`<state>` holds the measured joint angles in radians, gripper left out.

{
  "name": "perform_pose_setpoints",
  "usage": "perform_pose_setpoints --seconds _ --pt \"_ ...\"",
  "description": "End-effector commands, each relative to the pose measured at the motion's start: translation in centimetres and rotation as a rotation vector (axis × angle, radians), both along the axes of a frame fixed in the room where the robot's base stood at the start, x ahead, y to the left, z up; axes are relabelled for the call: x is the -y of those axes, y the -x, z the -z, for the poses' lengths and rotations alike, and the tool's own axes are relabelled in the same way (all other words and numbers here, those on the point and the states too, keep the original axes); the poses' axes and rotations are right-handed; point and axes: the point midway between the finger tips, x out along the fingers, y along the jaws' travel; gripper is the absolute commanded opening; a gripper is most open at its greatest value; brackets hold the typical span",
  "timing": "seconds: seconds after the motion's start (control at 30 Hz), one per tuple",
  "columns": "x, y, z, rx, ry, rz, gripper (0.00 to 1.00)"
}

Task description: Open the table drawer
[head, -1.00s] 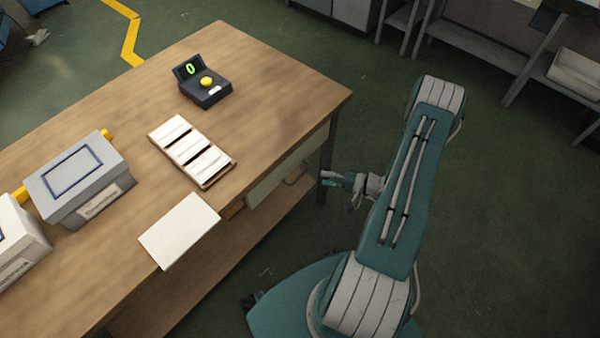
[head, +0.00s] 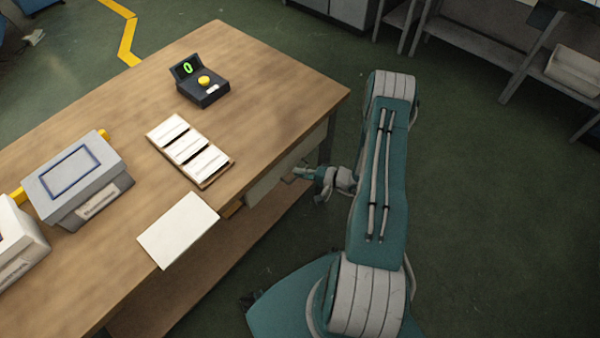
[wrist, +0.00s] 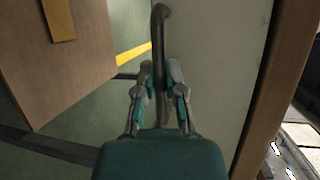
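The table drawer (head: 268,186) is a pale front panel under the table's right edge, and it looks flush with the table. In the wrist view the pale drawer front (wrist: 215,60) fills the middle. Its dark bar handle (wrist: 159,40) runs lengthwise down the picture. My gripper (wrist: 160,75) has one finger on each side of the handle, with the bar between the fingertips. The fingers look apart, and I cannot tell whether either touches the bar. In the head view my gripper (head: 302,172) is at the drawer front and hides most of the handle.
The wooden table (head: 270,90) carries a black device with a yellow button (head: 203,88), a tray of white strips (head: 178,140), a white sheet (head: 178,230) and a grey box (head: 75,175). A lower shelf (head: 215,270) lies beneath. The floor right of my arm is clear.

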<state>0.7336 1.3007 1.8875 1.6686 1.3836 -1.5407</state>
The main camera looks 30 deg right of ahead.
Motion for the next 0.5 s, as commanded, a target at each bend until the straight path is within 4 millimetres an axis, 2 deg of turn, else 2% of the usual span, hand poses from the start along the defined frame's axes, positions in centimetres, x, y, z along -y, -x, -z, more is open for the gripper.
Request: perform_pose_setpoints --seconds 0.27,0.37,0.5 --pt "0.0 0.2 0.2 -0.006 0.002 0.001 0.0" --pt "0.3 0.9 0.3 -0.008 0.002 0.002 0.0" --pt "1.1 3.0 0.3 -0.011 0.001 0.006 0.0"
